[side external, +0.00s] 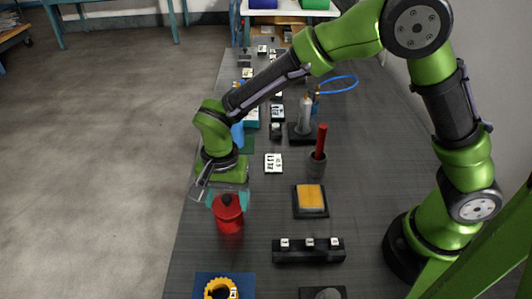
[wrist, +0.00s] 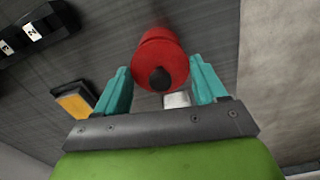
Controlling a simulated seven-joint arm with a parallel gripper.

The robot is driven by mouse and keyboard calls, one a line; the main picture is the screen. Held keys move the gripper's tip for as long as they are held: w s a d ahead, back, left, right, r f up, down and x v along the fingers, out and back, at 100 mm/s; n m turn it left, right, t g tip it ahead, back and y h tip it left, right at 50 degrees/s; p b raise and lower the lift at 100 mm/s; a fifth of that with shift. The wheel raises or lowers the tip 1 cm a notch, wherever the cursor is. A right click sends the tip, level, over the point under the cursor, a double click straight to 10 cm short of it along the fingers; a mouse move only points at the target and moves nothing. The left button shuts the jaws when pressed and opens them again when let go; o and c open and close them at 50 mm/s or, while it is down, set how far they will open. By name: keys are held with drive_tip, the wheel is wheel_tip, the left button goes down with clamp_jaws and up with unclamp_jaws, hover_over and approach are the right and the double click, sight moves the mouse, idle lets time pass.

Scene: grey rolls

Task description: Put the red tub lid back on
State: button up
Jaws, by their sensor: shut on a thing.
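The red tub (side external: 229,224) stands near the left edge of the dark table in the side view. Its red lid with a black knob (side external: 227,199) is at the tub's top; I cannot tell whether it is seated or slightly above. In the wrist view the red lid (wrist: 160,60) shows with the knob (wrist: 160,78) facing the camera, and the tub is mostly hidden behind it. My gripper (side external: 229,199) has its teal fingers on either side of the lid. In the wrist view my gripper (wrist: 162,84) is shut on the lid.
A yellow ring (side external: 220,289) lies on a blue mat in front. Bare table surrounds the tub.

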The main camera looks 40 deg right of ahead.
sight(226, 197)
drive_tip(key=shift+f, duration=0.25)
drive_tip(key=shift+f, duration=0.65)
drive_tip(key=o, duration=1.1)
drive_tip(key=shift+r, duration=0.1)
wheel_tip(226, 197, up, 17)
